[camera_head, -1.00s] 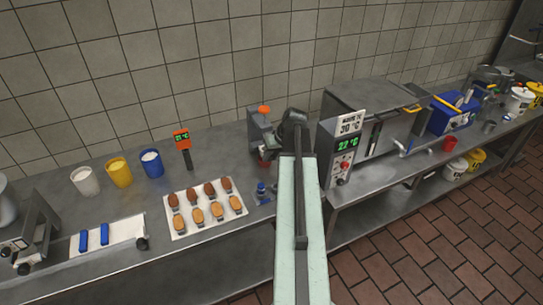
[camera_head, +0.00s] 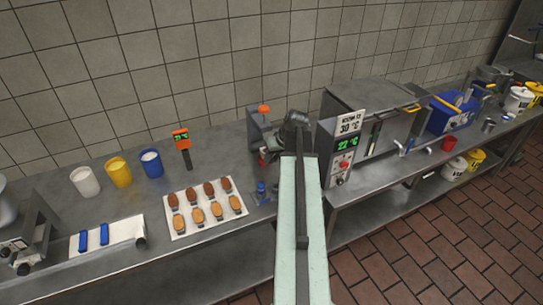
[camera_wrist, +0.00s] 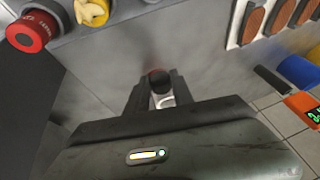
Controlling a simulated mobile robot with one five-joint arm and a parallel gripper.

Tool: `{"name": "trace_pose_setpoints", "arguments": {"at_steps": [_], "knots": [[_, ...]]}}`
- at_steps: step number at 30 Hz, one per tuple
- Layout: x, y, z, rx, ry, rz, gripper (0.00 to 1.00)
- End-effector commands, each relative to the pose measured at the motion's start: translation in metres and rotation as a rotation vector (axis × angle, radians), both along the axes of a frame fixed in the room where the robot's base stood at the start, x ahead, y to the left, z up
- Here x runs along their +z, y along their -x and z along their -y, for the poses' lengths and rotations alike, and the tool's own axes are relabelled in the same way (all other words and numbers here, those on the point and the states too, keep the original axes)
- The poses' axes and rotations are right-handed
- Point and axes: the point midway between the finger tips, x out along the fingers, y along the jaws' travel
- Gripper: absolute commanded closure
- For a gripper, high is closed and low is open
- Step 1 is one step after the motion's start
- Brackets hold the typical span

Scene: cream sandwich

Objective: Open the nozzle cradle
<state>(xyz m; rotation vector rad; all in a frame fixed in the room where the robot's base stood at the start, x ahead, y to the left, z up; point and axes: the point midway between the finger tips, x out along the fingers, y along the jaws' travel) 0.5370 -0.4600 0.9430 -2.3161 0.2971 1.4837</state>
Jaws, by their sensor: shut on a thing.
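My gripper (camera_wrist: 160,92) is shut on a small dark knob-like piece with a reddish rim (camera_wrist: 159,82) in the wrist view. A pale, shiny part shows just below it between the fingers. In the head view, my gripper is hidden behind the end of my arm, beside a grey stand with an orange top (camera_head: 263,110). A small red part (camera_head: 263,155) shows low on that stand, by my arm. I cannot tell which part is the nozzle cradle, or whether it is open.
A tray of brown oval pieces (camera_head: 180,232) lies left of my arm. A small blue-topped fitting (camera_head: 261,188) stands near the counter edge. The wrist view shows a red knob (camera_wrist: 33,32) and a yellow knob (camera_wrist: 92,12).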

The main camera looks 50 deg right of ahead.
Motion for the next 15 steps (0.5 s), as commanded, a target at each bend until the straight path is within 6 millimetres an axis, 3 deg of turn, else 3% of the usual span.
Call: {"name": "trace_pose_setpoints", "arguments": {"at_steps": [6,15], "knots": [[0.0,0.044,-0.017,-0.005,0.004,-0.003,1.0],[0.0,0.049,-0.018,-0.002,0.004,-0.002,1.0]]}}
